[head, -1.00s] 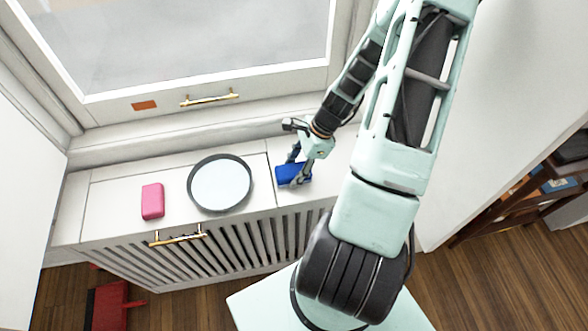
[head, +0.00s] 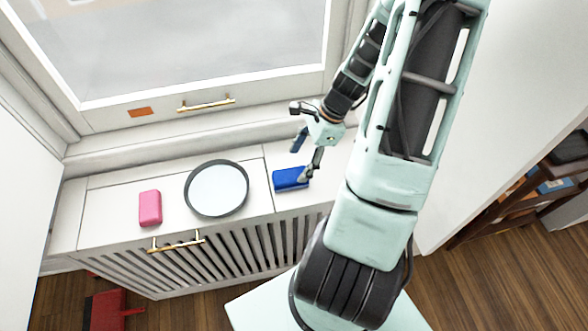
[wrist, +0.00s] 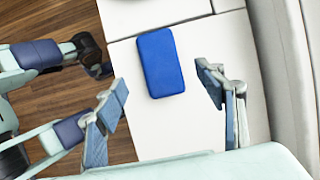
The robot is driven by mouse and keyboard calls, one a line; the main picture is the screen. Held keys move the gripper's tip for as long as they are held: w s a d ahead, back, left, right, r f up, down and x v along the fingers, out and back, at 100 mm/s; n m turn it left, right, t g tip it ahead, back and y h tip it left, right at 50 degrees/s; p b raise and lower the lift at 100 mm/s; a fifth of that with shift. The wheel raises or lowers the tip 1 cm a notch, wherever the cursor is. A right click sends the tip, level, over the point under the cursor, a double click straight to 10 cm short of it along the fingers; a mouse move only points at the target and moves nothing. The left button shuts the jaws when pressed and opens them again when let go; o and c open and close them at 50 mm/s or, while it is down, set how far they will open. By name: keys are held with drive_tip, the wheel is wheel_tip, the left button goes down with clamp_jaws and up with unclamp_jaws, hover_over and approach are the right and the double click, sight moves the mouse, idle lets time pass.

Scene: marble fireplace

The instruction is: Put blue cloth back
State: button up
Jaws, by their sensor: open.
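The blue cloth (head: 289,180) is a folded-looking blue block lying flat on the white ledge, right of the round mirror-like dish. It also shows whole in the wrist view (wrist: 161,63), with nothing covering it. My gripper (head: 306,158) is open and empty, just above and to the right of the cloth in the head view. In the wrist view my gripper's fingers (wrist: 165,105) are spread wide, one on each side of the cloth's near end, apart from it.
A round black-rimmed dish (head: 244,202) and a pink block (head: 150,208) sit on the ledge (head: 100,205) to the left. A gold handle (head: 176,241) is on the slatted front below. The window frame (head: 250,78) rises behind. Bare ledge lies around the cloth.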

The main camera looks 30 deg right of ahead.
drive_tip(key=v, duration=0.5)
drive_tip(key=shift+r, duration=0.15)
idle(0.3)
